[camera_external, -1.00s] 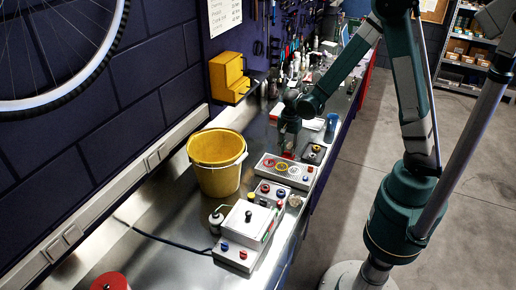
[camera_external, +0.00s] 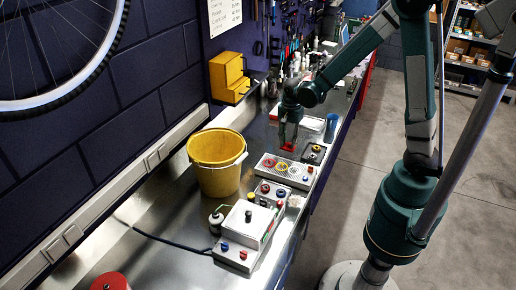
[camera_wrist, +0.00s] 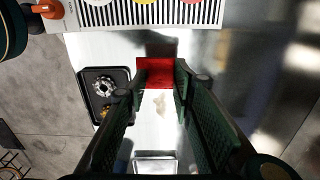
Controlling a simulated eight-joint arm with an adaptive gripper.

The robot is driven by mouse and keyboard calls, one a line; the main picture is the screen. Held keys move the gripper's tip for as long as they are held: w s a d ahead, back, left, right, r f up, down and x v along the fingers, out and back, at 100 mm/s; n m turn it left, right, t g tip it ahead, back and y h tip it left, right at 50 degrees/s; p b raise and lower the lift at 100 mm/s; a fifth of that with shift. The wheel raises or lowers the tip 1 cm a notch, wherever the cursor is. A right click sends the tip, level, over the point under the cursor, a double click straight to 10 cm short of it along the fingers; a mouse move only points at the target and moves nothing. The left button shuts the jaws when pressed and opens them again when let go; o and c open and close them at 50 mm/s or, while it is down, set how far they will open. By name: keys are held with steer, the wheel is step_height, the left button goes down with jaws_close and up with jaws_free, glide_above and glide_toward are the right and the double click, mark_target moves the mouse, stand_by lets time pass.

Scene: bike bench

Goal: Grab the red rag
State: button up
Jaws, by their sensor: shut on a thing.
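The red rag (camera_wrist: 156,72) is between the two fingertips of my gripper (camera_wrist: 160,80) in the wrist view. My gripper is shut on it. In the external view the red rag (camera_external: 287,146) shows as a small red patch at the tips of my gripper (camera_external: 288,140), over the metal bench. The fingers hide part of the rag. I cannot tell how far above the bench it hangs.
A panel with coloured rings (camera_external: 284,170) lies just in front of my gripper. A black tray (camera_wrist: 106,88) with small parts lies beside it. A yellow bucket (camera_external: 217,178), a white control box (camera_external: 247,222) and a blue cup (camera_external: 331,127) stand on the bench.

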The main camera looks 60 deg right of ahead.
mark_target(288, 143)
steer(key=shift+r, duration=2)
